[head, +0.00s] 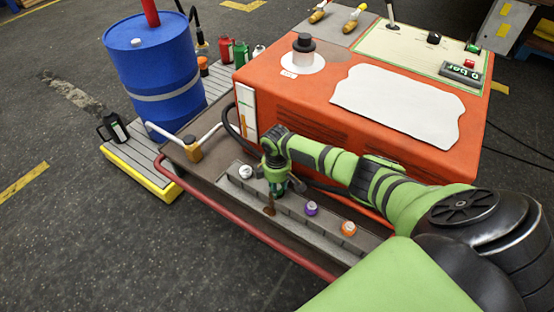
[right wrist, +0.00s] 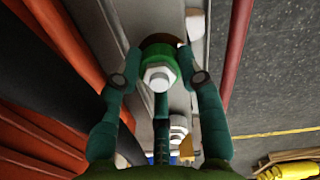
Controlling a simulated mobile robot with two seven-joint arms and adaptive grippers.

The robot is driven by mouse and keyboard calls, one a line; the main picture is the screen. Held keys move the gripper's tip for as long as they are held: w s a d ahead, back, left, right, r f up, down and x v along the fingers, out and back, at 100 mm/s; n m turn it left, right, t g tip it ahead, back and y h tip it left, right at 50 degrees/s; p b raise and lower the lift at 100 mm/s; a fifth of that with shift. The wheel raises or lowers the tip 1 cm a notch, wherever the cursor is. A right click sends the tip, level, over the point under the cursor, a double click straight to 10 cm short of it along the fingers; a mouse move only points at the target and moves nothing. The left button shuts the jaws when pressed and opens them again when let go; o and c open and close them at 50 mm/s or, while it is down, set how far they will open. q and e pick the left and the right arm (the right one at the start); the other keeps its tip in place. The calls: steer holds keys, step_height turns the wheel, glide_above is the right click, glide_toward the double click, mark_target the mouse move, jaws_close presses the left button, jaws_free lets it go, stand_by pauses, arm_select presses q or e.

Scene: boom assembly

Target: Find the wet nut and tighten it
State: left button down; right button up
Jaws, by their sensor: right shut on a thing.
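A row of colored nuts sits along the grey rail at the front of the orange machine: a white one (head: 246,171), a purple one (head: 311,208) and an orange one (head: 348,228). My right gripper (head: 274,186) points down at the rail between the white and purple nuts. A dark brown wet stain (head: 269,210) runs down the rail just below it. In the right wrist view, my right gripper's fingers (right wrist: 160,70) are shut on a green nut (right wrist: 158,52) with a pale hex end (right wrist: 159,77). The gripper hides this nut in the head view. My left gripper is not in view.
A dark red pipe (head: 240,222) runs along the front. A brass valve with white handles (head: 193,150) and a blue drum (head: 155,65) are at left.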

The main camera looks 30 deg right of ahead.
steer(key=o, duration=1.1)
steer(key=shift+w+a, duration=0.1)
steer(key=shift+a, duration=0.3)
steer(key=shift+o, duration=0.2)
steer(key=shift+d, duration=0.1)
steer(key=shift+d, duration=0.1)
steer(key=shift+r, duration=0.2)
step_height(320, 180, up, 12)
steer(key=shift+f, duration=0.25)
steer(key=shift+a, duration=0.2)
